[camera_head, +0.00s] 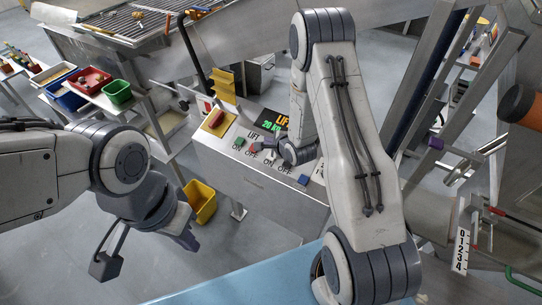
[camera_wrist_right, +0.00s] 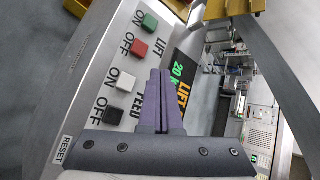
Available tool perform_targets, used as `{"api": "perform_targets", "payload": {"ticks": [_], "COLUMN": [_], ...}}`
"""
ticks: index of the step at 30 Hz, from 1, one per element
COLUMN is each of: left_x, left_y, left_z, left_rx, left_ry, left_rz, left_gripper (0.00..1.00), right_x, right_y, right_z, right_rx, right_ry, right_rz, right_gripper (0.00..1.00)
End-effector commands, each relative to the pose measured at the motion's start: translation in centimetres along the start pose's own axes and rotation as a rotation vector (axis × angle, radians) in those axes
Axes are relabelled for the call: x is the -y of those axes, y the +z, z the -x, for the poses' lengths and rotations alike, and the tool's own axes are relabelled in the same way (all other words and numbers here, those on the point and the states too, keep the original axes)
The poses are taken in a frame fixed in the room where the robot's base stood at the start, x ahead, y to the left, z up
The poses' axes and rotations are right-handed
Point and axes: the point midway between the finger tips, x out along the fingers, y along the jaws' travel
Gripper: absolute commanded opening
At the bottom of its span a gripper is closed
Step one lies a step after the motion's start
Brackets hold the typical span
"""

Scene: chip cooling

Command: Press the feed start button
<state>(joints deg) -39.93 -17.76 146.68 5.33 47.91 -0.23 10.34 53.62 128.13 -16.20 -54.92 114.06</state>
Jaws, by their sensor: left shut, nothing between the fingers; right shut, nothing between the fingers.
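The feed start button is the white button (camera_wrist_right: 126,86) marked ON beside the word FEED, on the sloped grey control panel (camera_head: 222,151). It shows clearly in the right wrist view; in the head view my right arm crowds that part of the panel. The black feed OFF button (camera_wrist_right: 113,115) sits beside it. My right gripper (camera_wrist_right: 160,72) is shut and empty, its fingertips over the panel to the right of the white button in the wrist view, apart from it in the picture. Contact with the panel cannot be told. My left gripper (camera_head: 190,241) is shut and empty, away from the panel.
The green (camera_wrist_right: 149,23) and red (camera_wrist_right: 138,47) lift buttons are on the same panel. A blue button (camera_head: 304,179) is at its other end, and a lit display (camera_head: 270,121) is behind. A blue surface (camera_head: 235,280) lies in front.

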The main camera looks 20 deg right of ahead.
Motion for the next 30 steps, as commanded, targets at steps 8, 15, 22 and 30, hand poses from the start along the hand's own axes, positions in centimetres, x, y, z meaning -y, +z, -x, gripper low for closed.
{"api": "perform_targets", "payload": {"ticks": [8,15,22,30], "left_x": [0.2,0.3,0.5,0.5], "left_y": [0.1,0.2,0.3,0.3], "left_z": [-2.2,-4.8,-6.3,-6.3], "left_rx": [0.000,0.000,0.000,0.000], "left_ry": [0.000,0.000,0.000,0.000], "left_rz": [0.003,0.007,0.006,0.006], "left_gripper": [0.00,0.00,0.00,0.00], "right_x": [-1.6,-3.4,-4.4,-4.3], "right_y": [-1.4,-3.2,-4.3,-4.4], "right_z": [-2.0,-4.4,-5.9,-6.0], "right_rx": [-0.002,-0.001,-0.001,-0.001], "right_ry": [0.000,0.001,0.001,0.001], "right_rz": [0.000,0.001,0.001,0.001], "right_gripper": [0.00,0.00,0.00,0.00]}}
